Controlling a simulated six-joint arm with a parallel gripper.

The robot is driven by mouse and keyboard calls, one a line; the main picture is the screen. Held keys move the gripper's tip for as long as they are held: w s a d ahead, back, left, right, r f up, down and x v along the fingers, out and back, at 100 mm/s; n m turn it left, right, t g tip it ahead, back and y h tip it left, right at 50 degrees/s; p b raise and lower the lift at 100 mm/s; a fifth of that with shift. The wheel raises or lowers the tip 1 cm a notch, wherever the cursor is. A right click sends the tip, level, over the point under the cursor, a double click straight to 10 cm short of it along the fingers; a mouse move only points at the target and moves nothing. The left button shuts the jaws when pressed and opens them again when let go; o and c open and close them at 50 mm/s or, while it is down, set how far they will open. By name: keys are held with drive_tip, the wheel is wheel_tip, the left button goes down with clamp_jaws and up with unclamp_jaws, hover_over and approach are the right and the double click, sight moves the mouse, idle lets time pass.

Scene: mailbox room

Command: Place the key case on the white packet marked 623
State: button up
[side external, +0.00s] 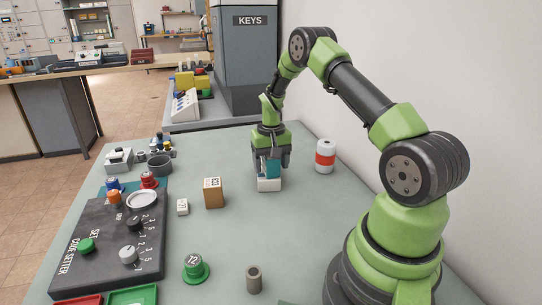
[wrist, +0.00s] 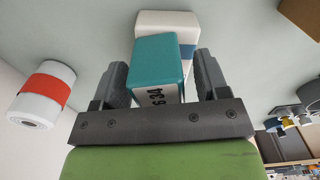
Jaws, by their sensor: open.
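A teal box (side external: 272,169), which I take to be the key case, stands between the fingers of my gripper (side external: 270,160). In the wrist view the teal box (wrist: 156,62) shows a white label with dark digits, partly hidden by my gripper (wrist: 162,82). The fingers are open on either side of it. A white block with a blue band (wrist: 168,24) lies directly below and beyond the teal box; it also shows in the side view (side external: 268,185). The teal box appears to rest on it. No number can be read on the white block.
A white cylinder with a red band (side external: 325,156) stands to the right. A brown box (side external: 213,193) and a small white numbered block (side external: 182,207) stand to the left. A dark code-setter panel (side external: 108,242) lies further left. A green knob piece (side external: 195,268) stands in front.

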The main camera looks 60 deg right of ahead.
wheel_tip(320, 180, up, 12)
drive_tip(key=shift+f, duration=0.2)
drive_tip(key=s+a+r+n+t, duration=0.2)
drive_tip(key=s+a+r+t, duration=0.1)
drive_tip(key=a+r, duration=1)
drive_tip(key=s+a+r+n+t+y, duration=0.1)
drive_tip(key=s+a+n+t+y, duration=0.1)
drive_tip(key=s+a, duration=0.9)
drive_tip(key=s+n+t, duration=0.1)
drive_tip(key=s+t, duration=0.1)
drive_tip(key=s, duration=0.1)
drive_tip(key=shift+s+a+r, duration=0.25)
drive_tip(key=shift+a, duration=0.1)
